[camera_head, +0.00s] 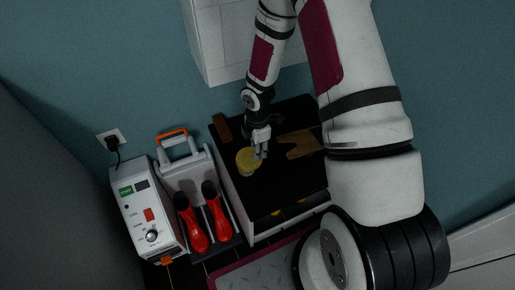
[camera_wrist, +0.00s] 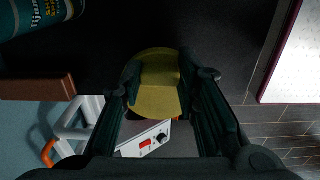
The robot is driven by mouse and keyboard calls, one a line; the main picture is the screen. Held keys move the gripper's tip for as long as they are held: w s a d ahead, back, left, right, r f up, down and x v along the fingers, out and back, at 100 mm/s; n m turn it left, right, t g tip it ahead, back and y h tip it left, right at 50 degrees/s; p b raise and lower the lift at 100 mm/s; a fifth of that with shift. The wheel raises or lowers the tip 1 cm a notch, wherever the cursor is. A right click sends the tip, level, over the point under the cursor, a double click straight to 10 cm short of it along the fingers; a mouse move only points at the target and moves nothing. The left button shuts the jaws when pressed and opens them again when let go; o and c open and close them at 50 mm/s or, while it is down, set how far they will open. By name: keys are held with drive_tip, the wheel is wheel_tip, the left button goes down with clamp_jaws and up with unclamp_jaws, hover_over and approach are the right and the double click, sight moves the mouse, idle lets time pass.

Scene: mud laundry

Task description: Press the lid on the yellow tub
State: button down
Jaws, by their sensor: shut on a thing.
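A yellow round lid (camera_wrist: 158,101) with a raised middle part sits between the fingers of my gripper (camera_wrist: 165,78) in the wrist view. The fingers are shut on it from both sides. In the head view my gripper (camera_head: 261,153) points down over the black worktop, with the yellow round shape (camera_head: 245,161) at its fingertips. A paler bit shows just under that shape, but I cannot tell whether it is the tub. The tub is not clearly seen apart from the lid, and I cannot tell whether the two touch.
On the black worktop (camera_head: 262,196) lie a brown block (camera_head: 221,128) and a flat brown notched piece (camera_head: 298,144). A teal labelled container (camera_wrist: 42,14) shows in the wrist view. Left of the worktop stand a white device (camera_head: 148,213), a grey carrier and red boots (camera_head: 197,235). A white cabinet (camera_head: 222,40) hangs behind.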

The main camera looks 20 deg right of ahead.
drive_tip(key=shift+w+a+f, duration=0.3)
drive_tip(key=shift+w+a, duration=0.25)
idle(0.6)
drive_tip(key=shift+s+d+f+b, duration=0.1)
drive_tip(key=shift+f+b, duration=0.35)
drive_tip(key=shift+b, duration=0.05)
idle(0.9)
drive_tip(key=c, duration=0.7)
unclamp_jaws()
drive_tip(key=shift+r, duration=0.1)
drive_tip(key=shift+r+p, duration=3.1)
drive_tip(key=shift+r, duration=0.85)
